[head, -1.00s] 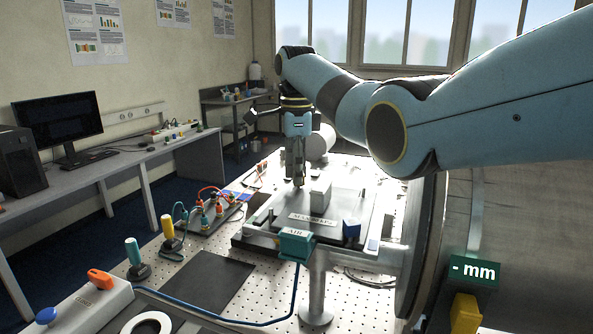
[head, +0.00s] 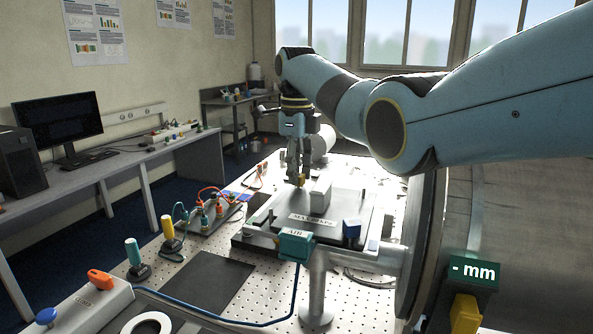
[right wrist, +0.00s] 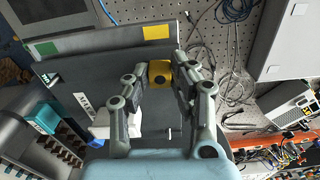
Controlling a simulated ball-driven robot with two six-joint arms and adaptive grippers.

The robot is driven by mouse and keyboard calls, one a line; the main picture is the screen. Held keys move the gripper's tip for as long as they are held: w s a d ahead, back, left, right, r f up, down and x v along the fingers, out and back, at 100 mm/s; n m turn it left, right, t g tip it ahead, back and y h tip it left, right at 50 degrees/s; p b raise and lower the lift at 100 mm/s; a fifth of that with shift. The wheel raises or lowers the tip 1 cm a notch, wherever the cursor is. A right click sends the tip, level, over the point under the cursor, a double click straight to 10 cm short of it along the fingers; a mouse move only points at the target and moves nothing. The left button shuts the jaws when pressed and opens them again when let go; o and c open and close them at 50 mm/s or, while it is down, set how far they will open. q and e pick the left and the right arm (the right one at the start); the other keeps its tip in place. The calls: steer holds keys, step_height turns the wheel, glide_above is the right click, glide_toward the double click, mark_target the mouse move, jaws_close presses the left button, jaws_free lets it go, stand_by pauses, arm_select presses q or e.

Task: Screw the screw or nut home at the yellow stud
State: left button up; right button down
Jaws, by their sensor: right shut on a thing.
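My right gripper (head: 300,181) points down over the back left part of the grey plate fixture (head: 285,219). Its fingers are shut on a small yellow piece with a dark round centre, the yellow nut (right wrist: 160,74), seen between the fingertips in the right wrist view. A bit of yellow also shows at the fingertips in the head view. The stud under it is hidden, and I cannot tell how far down the nut sits. My left gripper is in neither view.
A white block (head: 320,197) stands on the plate close to the right of the gripper. A blue block (head: 351,230) and a teal AIR box (head: 295,245) are at the front. A small board with red wires (head: 208,215) lies to the left.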

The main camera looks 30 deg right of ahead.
steer(key=shift+w+d+r, duration=0.1)
steer(key=shift+w+r, duration=0.05)
steer(key=shift+r, duration=0.15)
steer(key=m, duration=0.5)
steer(key=shift+d, duration=0.1)
steer(key=c, duration=1.4)
jaws_free()
steer(key=o, duration=0.7)
steer(key=shift+f, duration=0.2)
steer(key=shift+s, duration=0.3)
